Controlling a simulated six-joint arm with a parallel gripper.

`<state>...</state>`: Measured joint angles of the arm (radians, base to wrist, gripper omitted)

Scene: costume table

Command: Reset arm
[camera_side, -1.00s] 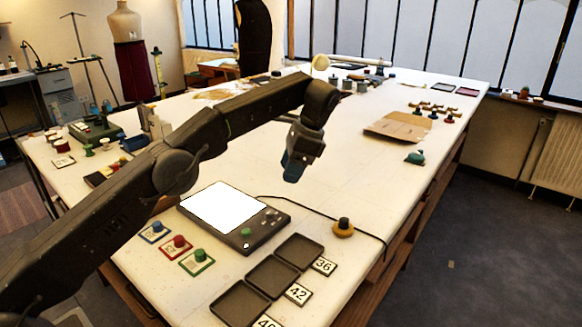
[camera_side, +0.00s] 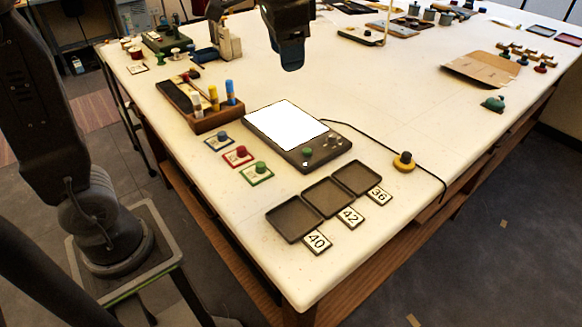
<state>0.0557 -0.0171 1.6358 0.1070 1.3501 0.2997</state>
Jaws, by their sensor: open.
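My gripper (camera_side: 291,58) hangs at the top middle of the side view, pointing down above the white table (camera_side: 400,115). It is open, and I see nothing held in it. It is above and behind the light panel (camera_side: 287,125), a dark box with a bright white screen and knobs, apart from it. Most of my arm above the gripper is cut off by the top of the picture.
Three dark trays (camera_side: 327,197) with cards 40, 42 and 36 lie near the front edge. Blue, red and green knobs on small squares (camera_side: 238,156) are left of them. A wooden rack (camera_side: 203,115) holds upright markers. Mid-table is clear.

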